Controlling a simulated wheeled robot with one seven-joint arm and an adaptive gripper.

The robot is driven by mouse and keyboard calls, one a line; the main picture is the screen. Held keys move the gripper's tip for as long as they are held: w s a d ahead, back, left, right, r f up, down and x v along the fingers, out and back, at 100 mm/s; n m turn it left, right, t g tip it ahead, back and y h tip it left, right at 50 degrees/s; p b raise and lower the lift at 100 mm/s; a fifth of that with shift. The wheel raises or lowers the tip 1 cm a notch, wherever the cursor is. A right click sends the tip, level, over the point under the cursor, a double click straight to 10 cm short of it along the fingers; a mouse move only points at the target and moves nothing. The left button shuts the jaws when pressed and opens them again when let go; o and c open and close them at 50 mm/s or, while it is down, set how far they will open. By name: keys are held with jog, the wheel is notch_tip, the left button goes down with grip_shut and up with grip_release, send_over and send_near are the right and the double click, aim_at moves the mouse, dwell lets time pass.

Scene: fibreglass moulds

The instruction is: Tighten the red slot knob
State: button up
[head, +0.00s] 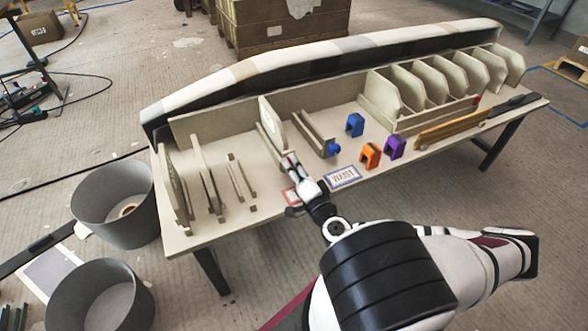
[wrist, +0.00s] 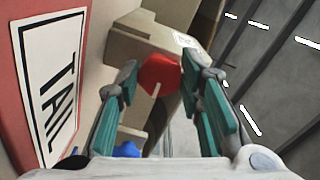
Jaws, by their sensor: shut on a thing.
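The red slot knob (wrist: 159,72), with a pale line on its face, sits between my gripper's two fingers in the wrist view. My gripper (wrist: 158,84) is shut on it, with green-padded fingers on its left and right sides. In the head view my gripper (head: 292,164) reaches over the front edge of the table at the slot beside the upright panels. The knob is hidden there behind the gripper. The pale line runs down and slightly left in the wrist view.
A red-bordered TAIL sign (wrist: 55,85) stands close on the left in the wrist view. A blue knob (head: 332,148) is right of my gripper. Blue, orange (head: 370,156) and purple (head: 394,147) clips stand on the table. Two grey bins (head: 115,205) (head: 100,297) stand left.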

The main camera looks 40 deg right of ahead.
jog(key=shift+f, duration=0.1)
jog(key=o, duration=1.2)
jog(key=shift+c, duration=0.2)
jog(key=v, duration=0.7)
jog(key=shift+s, duration=0.3)
jog(key=shift+v, duration=2.15)
jog(key=shift+a, duration=0.15)
